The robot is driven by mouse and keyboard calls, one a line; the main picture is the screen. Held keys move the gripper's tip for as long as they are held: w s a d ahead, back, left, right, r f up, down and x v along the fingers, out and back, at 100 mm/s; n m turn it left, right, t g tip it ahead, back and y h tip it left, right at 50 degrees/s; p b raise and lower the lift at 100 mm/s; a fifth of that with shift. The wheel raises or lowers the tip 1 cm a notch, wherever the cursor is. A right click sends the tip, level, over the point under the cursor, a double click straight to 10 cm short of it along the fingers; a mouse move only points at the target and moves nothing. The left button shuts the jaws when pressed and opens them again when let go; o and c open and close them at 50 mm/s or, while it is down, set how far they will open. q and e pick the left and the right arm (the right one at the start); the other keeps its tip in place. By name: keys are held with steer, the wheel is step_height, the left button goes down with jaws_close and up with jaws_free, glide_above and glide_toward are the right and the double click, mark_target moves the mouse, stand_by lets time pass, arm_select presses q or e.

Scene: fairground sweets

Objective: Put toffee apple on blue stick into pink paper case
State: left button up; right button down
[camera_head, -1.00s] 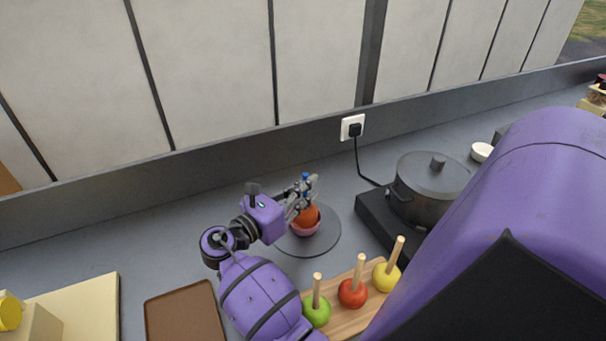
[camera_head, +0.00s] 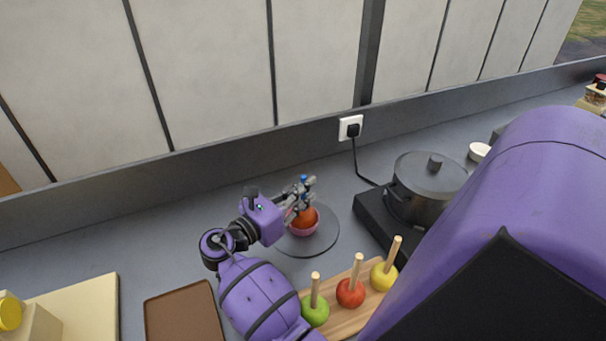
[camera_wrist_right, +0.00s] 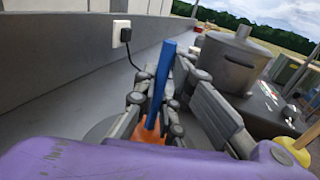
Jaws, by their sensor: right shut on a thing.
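The toffee apple (camera_head: 306,218) is orange-red and has a blue stick (camera_wrist_right: 160,82) standing nearly upright. It sits in or right at the pink paper case (camera_head: 304,232), which lies on a grey round plate (camera_head: 325,241). My right gripper (camera_head: 301,193) is shut on the blue stick, above the apple; its fingers also flank the stick in the right wrist view (camera_wrist_right: 155,105). The gripper hides part of the apple. Whether the apple rests fully on the case's bottom I cannot tell. My left gripper is not in view.
A wooden board (camera_head: 346,322) with green, red and yellow apples on plain sticks stands in front of the plate. A dark pot (camera_head: 426,188) on a hob is to the right. A brown tray (camera_head: 183,315) lies at the front left. Bare counter lies left of the plate.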

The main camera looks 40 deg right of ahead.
steer(key=c, duration=1.8)
jaws_free()
steer(key=shift+o, duration=0.2)
steer(key=a, duration=1.2)
steer(key=shift+s, duration=0.35)
